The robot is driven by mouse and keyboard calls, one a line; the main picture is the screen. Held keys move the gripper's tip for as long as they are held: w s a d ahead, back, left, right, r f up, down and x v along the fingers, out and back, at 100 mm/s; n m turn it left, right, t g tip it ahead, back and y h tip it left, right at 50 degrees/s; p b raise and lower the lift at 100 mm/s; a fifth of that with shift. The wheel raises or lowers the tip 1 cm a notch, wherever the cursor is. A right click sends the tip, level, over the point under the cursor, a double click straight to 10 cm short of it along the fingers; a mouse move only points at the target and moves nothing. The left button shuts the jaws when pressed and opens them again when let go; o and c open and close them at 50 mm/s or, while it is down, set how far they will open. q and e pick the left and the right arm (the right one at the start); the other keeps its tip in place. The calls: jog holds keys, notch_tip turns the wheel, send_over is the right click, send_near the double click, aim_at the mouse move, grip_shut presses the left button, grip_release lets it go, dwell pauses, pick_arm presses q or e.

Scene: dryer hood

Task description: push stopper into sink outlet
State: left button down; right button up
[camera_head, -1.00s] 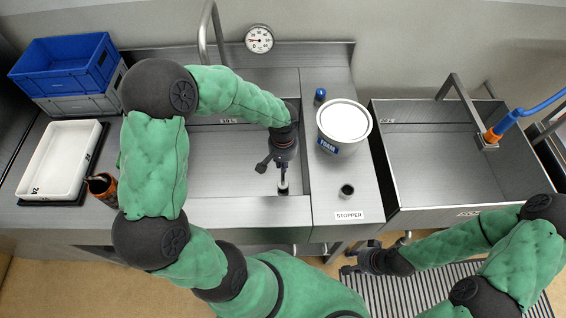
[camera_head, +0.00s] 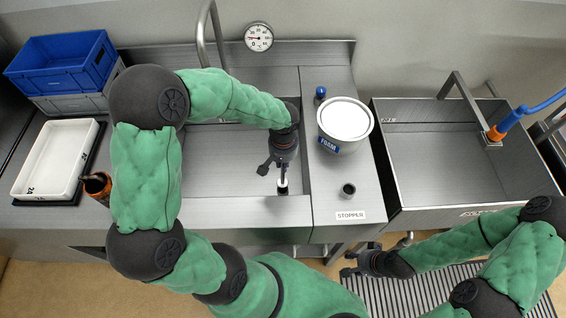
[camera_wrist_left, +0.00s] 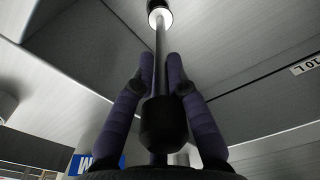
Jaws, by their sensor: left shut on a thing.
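My left gripper (camera_head: 282,170) is shut on the rod of the stopper, over the front right part of the left sink. The stopper (camera_wrist_left: 161,60) shows in the left wrist view as a thin grey rod between the two fingers, with a dark knob near the camera and a pale round end far away. In the head view its pale lower end (camera_head: 282,188) is close to the sink floor. The outlet is hidden, so I cannot tell whether the stopper touches it. My right gripper (camera_head: 352,264) looks open and empty, low in front of the counter.
A white foam tub (camera_head: 345,121), a blue-capped item (camera_head: 320,93) and a small dark cup (camera_head: 348,190) stand on the counter right of the left sink (camera_head: 235,210). A tap (camera_head: 204,35) rises behind. The right sink (camera_head: 440,165) is empty. Crates (camera_head: 65,62) stand left.

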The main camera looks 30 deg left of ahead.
pick_arm(q)
jog(key=shift+p, duration=0.45)
dwell(1.1)
jog(key=shift+s+f+b, duration=0.1)
jog(key=shift+f+b, duration=1.55)
jog(key=shift+f, duration=0.2)
jog(key=c, duration=1.2)
grip_release()
notch_tip(320, 180, up, 12)
jog(key=shift+r, duration=0.1)
jog(key=shift+g, duration=0.3)
